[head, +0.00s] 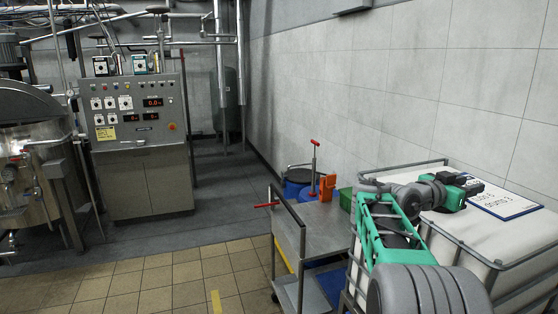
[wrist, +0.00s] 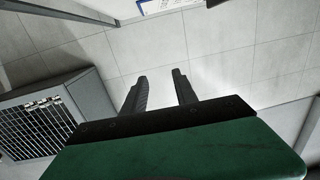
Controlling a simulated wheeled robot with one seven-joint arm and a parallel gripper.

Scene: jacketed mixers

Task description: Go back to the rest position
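My gripper (wrist: 160,84) shows in the wrist view with its two dark fingers parted and nothing between them. In the head view my green and grey arm reaches up from the lower right and bends to the right. The gripper end (head: 472,186) is over the white caged tank (head: 470,240), close to the blue-edged sign board (head: 503,201). The fingers are small there, and I cannot tell whether they touch anything.
A metal trolley (head: 325,232) with a red-handled tool (head: 314,165) stands left of my arm. A control cabinet (head: 140,130) and a steel vessel (head: 35,170) stand at the left. The tiled floor (head: 170,285) in front is clear.

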